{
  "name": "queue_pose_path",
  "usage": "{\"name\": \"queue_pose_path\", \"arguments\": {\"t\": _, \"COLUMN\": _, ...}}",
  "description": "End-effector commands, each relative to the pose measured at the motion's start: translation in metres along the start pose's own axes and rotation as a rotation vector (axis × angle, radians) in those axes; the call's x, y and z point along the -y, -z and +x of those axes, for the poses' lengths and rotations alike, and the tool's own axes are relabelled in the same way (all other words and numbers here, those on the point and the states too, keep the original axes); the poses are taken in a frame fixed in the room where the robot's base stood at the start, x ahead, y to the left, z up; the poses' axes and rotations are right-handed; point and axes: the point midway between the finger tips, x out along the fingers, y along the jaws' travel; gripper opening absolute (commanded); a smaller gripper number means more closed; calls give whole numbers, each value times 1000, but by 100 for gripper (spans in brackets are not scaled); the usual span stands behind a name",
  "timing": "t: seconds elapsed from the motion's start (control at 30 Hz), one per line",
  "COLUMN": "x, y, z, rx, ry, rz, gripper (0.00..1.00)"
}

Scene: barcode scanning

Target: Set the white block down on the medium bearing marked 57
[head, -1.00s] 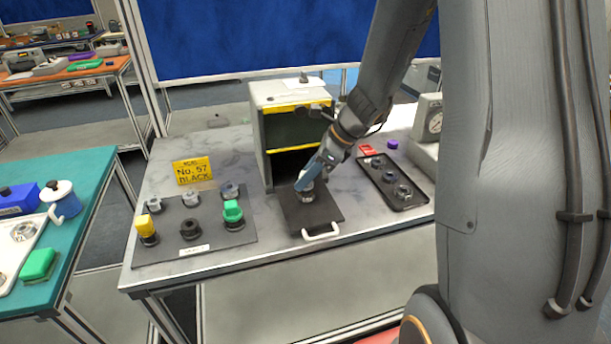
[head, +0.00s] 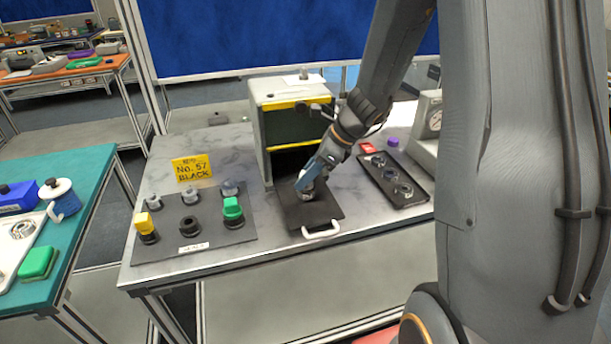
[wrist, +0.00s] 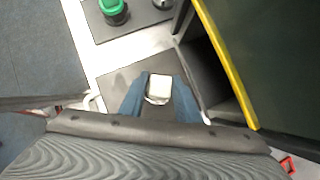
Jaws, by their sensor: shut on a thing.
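My gripper (head: 307,184) is low over the black plate (head: 328,213) with a white handle, in front of the box. The wrist view shows the white block (wrist: 160,83) between the two blue fingers of my gripper (wrist: 159,88), which are shut on it. A silvery, round-edged part (wrist: 157,100), perhaps a bearing, shows just under the block. Whether the block touches it I cannot tell. In the head view the fingers mostly hide the block and this part. No number is readable on any bearing.
The box (head: 291,122) with yellow edges stands close behind the plate. A sign (head: 192,168) reads "No. 57 BLACK". A black tray (head: 419,198) of rings lies right.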

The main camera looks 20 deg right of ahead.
Motion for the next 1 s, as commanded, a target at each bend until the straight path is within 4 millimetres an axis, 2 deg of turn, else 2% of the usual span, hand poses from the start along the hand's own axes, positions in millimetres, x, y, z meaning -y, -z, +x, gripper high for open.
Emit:
{"name": "queue_pose_path", "arguments": {"t": 0.27, "x": 0, "y": 3, "z": 5, "rx": 0, "ry": -1, "rz": 0, "gripper": 3}}
{"name": "queue_pose_path", "arguments": {"t": 0.3, "x": 0, "y": 3, "z": 5, "rx": 0, "ry": 0, "rz": 0, "gripper": 35}}
{"name": "queue_pose_path", "arguments": {"t": 0.4, "x": 0, "y": 3, "z": 4, "rx": 0, "ry": 0, "rz": 0, "gripper": 51}}
{"name": "queue_pose_path", "arguments": {"t": 0.6, "x": 0, "y": 3, "z": 4, "rx": 0, "ry": 0, "rz": 0, "gripper": 51}}
{"name": "queue_pose_path", "arguments": {"t": 0.7, "x": 0, "y": 3, "z": 4, "rx": 0, "ry": 0, "rz": 0, "gripper": 64}}
{"name": "queue_pose_path", "arguments": {"t": 1.0, "x": 0, "y": 2, "z": 4, "rx": 0, "ry": 0, "rz": 0, "gripper": 64}}
